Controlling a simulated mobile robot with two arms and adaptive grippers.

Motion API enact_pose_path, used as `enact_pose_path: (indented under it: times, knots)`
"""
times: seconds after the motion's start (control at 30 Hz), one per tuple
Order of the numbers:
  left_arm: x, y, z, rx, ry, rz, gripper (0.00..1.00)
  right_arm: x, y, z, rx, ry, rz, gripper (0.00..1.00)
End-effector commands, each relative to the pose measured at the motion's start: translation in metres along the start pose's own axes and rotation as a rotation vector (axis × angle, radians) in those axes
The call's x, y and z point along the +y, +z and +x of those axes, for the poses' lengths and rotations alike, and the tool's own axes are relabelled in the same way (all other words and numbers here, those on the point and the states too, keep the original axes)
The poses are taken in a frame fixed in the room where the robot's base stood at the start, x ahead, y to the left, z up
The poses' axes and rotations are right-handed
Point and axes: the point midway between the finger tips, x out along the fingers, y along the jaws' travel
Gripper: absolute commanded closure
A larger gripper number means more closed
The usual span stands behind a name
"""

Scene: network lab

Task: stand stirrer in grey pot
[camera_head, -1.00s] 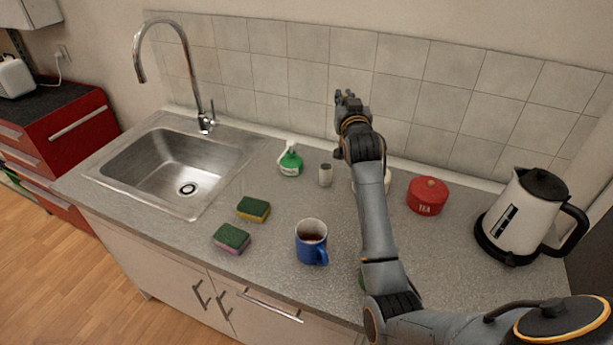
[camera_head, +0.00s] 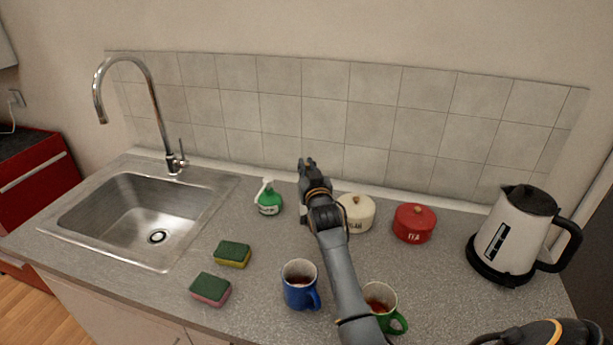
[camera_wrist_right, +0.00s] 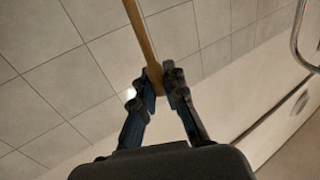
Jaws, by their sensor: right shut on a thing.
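My right gripper (camera_head: 308,164) reaches over the back of the counter, between the green spray bottle and the cream pot. In the right wrist view it (camera_wrist_right: 162,88) is shut on a thin wooden stick, the stirrer (camera_wrist_right: 139,30), which extends up out of the picture between the fingertips. In the head view I cannot make out the stirrer clearly. The small grey pot is not visible now; the gripper and forearm cover the spot where it showed earlier. I cannot tell whether the stirrer touches the pot. My left gripper is not in view.
Near the gripper stand a green bottle (camera_head: 269,199), a cream pot (camera_head: 356,213) and a red pot (camera_head: 414,224). In front are a blue mug (camera_head: 299,290), a green mug (camera_head: 381,306) and two sponges (camera_head: 233,254). A kettle (camera_head: 517,236) stands right, a sink (camera_head: 140,215) left.

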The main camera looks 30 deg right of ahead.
Motion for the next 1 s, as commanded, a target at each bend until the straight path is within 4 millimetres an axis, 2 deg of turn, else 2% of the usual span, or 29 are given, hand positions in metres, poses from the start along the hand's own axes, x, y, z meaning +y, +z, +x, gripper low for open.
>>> enact_pose_path:
  times: [0.03, 0.17, 0.57, 0.6, 0.7, 1.0]
  knots:
    - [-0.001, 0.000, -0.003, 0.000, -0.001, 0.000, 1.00, 0.000, 0.010, 0.000, -0.007, 0.000, 0.001, 1.00]
    - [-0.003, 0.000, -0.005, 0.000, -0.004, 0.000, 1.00, 0.000, 0.025, 0.000, -0.004, 0.000, 0.001, 1.00]
    - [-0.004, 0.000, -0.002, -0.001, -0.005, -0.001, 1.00, 0.000, 0.032, 0.000, -0.002, 0.000, 0.000, 1.00]
    - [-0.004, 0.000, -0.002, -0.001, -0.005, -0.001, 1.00, 0.000, 0.032, 0.000, -0.002, 0.000, 0.000, 0.85]
    - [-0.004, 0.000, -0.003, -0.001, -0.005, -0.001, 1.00, 0.000, 0.031, 0.000, -0.002, 0.000, 0.000, 0.66]
    - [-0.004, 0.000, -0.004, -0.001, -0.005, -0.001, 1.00, 0.000, 0.029, 0.000, -0.002, 0.000, 0.000, 0.66]
